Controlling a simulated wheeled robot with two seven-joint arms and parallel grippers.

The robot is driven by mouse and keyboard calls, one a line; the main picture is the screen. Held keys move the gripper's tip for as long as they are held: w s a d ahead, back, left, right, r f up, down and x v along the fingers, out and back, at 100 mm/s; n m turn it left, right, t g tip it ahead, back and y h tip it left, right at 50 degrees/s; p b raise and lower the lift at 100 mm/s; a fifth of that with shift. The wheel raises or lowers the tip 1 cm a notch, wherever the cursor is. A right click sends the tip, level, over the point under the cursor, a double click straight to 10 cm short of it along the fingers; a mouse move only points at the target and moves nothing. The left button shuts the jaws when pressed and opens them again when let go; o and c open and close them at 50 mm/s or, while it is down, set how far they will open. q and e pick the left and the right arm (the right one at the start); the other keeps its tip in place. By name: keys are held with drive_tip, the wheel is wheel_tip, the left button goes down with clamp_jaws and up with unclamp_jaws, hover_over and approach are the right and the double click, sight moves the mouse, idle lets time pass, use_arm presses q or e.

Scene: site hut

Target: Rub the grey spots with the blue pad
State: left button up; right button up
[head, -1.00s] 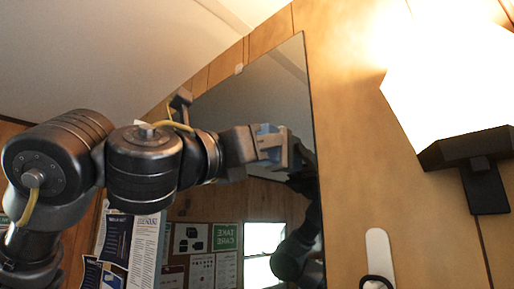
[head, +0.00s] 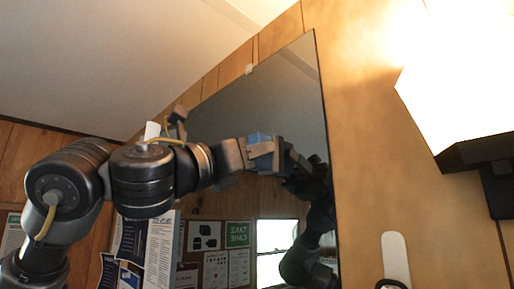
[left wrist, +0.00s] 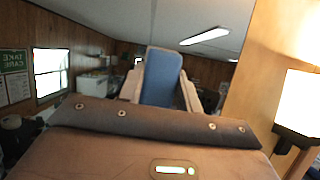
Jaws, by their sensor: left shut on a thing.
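My left gripper (head: 270,152) is shut on the blue pad (head: 258,138), in front of the dark mirror (head: 285,100) on the wood-panelled wall. In the left wrist view the blue pad (left wrist: 161,77) stands upright between the two fingers. The mirror shows a reflection of my arm and gripper just right of the real gripper, with a small gap, so the pad looks apart from the glass. I cannot make out any grey spots on the mirror. My right gripper is in neither view.
A lit wall lamp (head: 465,95) juts out right of the mirror. A white strip with a dark ring (head: 396,262) hangs below it. Papers (head: 150,245) show at the lower left behind my arm. The notices and window in the mirror are reflections.

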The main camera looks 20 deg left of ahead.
use_arm(q)
drive_tip(key=shift+w+a, duration=0.4)
drive_tip(key=shift+a, duration=0.25)
drive_tip(key=shift+w+a, duration=0.4)
drive_tip(key=shift+a, duration=0.25)
drive_tip(key=shift+a, duration=0.1)
drive_tip(key=w+a, duration=0.1)
drive_tip(key=w+a+p, duration=0.1)
drive_tip(key=a, duration=0.1)
drive_tip(key=shift+a, duration=0.15)
drive_tip(key=w+a, duration=0.1)
drive_tip(key=w+a+p, duration=0.1)
drive_tip(key=a, duration=0.1)
drive_tip(key=shift+a, duration=0.1)
drive_tip(key=shift+a, duration=0.1)
